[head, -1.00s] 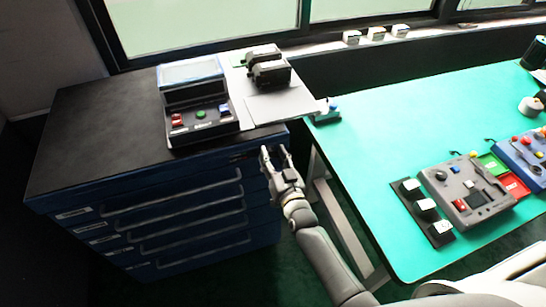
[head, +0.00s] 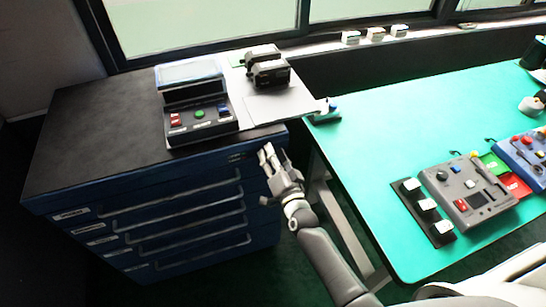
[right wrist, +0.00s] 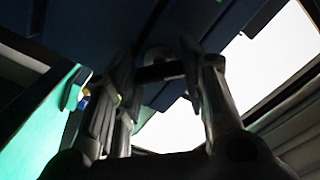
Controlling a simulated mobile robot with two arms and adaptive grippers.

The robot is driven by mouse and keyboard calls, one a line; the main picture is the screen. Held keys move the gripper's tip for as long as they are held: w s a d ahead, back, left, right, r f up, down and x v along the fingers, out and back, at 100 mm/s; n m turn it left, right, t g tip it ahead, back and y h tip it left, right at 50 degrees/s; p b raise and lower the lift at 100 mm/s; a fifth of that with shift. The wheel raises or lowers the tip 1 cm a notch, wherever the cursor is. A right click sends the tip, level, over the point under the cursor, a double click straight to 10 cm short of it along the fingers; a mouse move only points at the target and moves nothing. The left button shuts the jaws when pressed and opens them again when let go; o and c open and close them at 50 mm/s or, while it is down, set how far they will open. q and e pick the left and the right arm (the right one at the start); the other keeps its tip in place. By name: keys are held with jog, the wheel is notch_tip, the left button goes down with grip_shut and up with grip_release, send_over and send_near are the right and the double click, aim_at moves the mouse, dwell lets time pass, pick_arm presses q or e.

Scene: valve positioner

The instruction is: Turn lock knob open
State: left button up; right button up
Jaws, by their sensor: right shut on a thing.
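The blue drawer cabinet (head: 170,215) stands at the left with a black top. My right gripper (head: 267,156) is at the upper right of its front face, just below the top edge. In the right wrist view my right gripper (right wrist: 160,70) has its fingers on both sides of a small dark lock knob (right wrist: 160,72) with a round grey base behind it. It is shut on this knob. In the head view the fingers hide the knob. My left gripper is not in view.
A control box (head: 198,118) and a black device (head: 268,68) stand on the cabinet top. The green table (head: 380,140) is close on the right, with a grey panel box (head: 468,192) and a black strip of white-topped switches (head: 423,212). A narrow gap separates cabinet and table.

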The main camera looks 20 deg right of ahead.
dwell(0.3)
jog(key=o, duration=1)
jog(key=shift+s, duration=0.1)
jog(key=s, duration=1.2)
jog(key=shift+d, duration=0.2)
jog(key=shift+w+f, duration=0.1)
jog(key=s+f+n+g, duration=0.25)
jog(key=s+f, duration=0.25)
jog(key=f, duration=0.5)
jog(key=s+f+n+g+y, duration=0.15)
jog(key=s+f+g, duration=0.25)
jog(key=f, duration=0.6)
jog(key=s+f+n+g, duration=0.3)
jog(key=s+f, duration=0.2)
jog(key=f, duration=0.6)
jog(key=s+d+f+n+g, duration=0.1)
jog(key=s+f, duration=0.3)
jog(key=s, duration=0.4)
jog(key=s+d+f+n+g+h, duration=0.1)
jog(key=s+d+f+g, duration=0.2)
jog(key=s, duration=0.6)
jog(key=s+d+f+n+g+h, duration=0.1)
jog(key=s+d+f+n+g, duration=0.1)
jog(key=s+f, duration=0.5)
jog(key=shift+s+g+b, duration=0.3)
jog(key=shift+s+g, duration=0.35)
jog(key=shift+g, duration=0.1)
